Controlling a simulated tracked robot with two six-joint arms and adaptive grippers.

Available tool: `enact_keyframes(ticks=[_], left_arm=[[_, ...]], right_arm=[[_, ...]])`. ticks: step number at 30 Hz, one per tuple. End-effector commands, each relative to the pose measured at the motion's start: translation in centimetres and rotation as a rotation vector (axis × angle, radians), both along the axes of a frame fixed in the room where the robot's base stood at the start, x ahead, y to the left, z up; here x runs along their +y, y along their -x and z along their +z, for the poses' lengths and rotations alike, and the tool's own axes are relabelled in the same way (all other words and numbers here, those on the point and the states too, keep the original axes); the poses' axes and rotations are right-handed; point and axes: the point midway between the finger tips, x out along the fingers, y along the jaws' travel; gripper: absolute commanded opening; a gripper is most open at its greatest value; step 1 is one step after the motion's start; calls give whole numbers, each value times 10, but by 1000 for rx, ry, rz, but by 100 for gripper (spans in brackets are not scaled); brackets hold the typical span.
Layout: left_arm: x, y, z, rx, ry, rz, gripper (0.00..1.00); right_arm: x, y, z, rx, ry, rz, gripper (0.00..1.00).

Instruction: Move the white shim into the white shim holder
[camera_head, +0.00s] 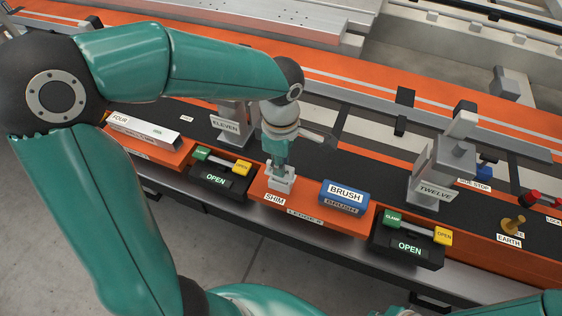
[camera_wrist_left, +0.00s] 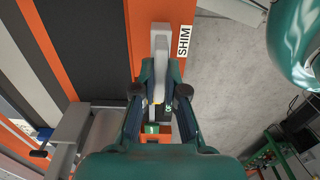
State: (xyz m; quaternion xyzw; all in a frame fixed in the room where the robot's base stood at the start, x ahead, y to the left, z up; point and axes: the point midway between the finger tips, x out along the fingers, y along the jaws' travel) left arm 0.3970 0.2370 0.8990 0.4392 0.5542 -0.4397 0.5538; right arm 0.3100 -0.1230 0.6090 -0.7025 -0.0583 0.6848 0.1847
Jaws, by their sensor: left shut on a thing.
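My left gripper (camera_head: 279,168) points down over the pale shim holder (camera_head: 281,184), which stands on the orange ledge behind the SHIM label. In the left wrist view the fingers (camera_wrist_left: 157,88) are closed around a narrow whitish piece, the white shim (camera_wrist_left: 158,82), mostly hidden between them. The pale holder (camera_wrist_left: 160,40) shows just past the fingertips, beside the SHIM label. The shim's lower end is hidden, so I cannot tell whether it sits in the holder or just above it. My right gripper is not in view.
A blue brush block (camera_head: 344,195) lies right of the holder on the ledge. Button boxes marked OPEN (camera_head: 225,178) and (camera_head: 410,246) flank this section. Grey clamps marked ELEVEN (camera_head: 232,117) and TWELVE (camera_head: 440,170) stand behind. A white FOUR box (camera_head: 143,131) lies at left.

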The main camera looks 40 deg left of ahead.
Motion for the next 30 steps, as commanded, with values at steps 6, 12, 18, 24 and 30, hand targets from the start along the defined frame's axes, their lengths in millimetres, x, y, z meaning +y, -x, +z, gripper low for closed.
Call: enact_keyframes(ticks=[6, 12, 18, 24, 30], left_arm=[[0, 0, -7, 0, 0, 0, 0], [0, 0, -12, 0, 0, 0, 0], [0, 0, -17, 0, 0, 0, 0], [0, 0, -19, 0, 0, 0, 18], [0, 0, -19, 0, 0, 0, 40]], right_arm=[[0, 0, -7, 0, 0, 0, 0], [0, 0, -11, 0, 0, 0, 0], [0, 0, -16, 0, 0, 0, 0], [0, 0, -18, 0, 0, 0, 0], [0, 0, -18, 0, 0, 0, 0]])
